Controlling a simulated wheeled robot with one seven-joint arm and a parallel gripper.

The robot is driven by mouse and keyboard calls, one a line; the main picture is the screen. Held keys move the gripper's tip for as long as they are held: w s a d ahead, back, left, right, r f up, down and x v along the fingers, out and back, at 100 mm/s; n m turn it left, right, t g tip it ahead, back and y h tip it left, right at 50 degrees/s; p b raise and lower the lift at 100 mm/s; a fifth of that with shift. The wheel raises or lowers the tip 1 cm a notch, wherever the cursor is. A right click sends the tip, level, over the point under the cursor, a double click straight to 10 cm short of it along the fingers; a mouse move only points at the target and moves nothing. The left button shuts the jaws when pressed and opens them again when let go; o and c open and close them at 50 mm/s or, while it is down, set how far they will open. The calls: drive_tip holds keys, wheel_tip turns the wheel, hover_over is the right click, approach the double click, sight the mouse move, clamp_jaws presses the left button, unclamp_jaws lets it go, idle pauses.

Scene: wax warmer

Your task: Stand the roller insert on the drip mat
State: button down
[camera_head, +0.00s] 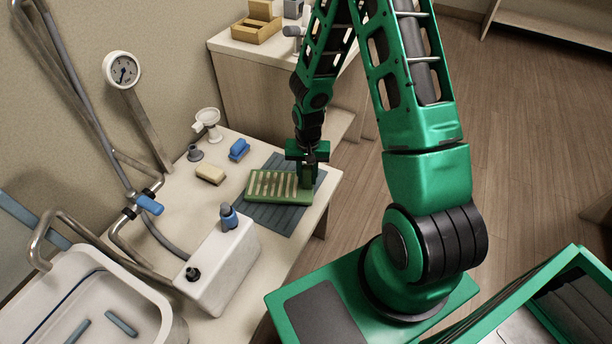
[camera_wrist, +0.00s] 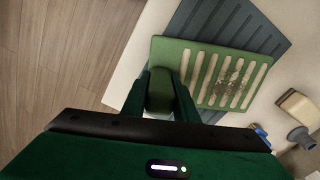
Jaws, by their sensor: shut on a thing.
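The roller insert, which I take to be the green slotted plate (camera_head: 264,186), is at the drip mat, with its broad slotted face showing. My gripper (camera_head: 308,180) points down and is shut on the plate's right end. In the wrist view, a rounded green tab of the plate (camera_wrist: 205,48) sits between my two fingers (camera_wrist: 160,95).
A tan sponge (camera_head: 210,174), a blue brush-like block (camera_head: 239,149), a grey nozzle (camera_head: 194,153) and a white stand (camera_head: 208,121) lie behind the mat. A white box (camera_head: 218,265) with a blue-grey knob stands in front. A basin (camera_head: 110,290) is at left.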

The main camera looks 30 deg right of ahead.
sight(307, 167)
drive_tip(key=shift+f, duration=0.25)
idle(0.4)
drive_tip(key=c, duration=1.3)
unclamp_jaws()
drive_tip(key=shift+c, duration=0.2)
drive_tip(key=shift+r, duration=0.1)
drive_tip(key=shift+r, duration=3.85)
drive_tip(key=shift+r, duration=0.1)
wheel_tip(307, 167, up, 11)
drive_tip(key=shift+f, duration=0.2)
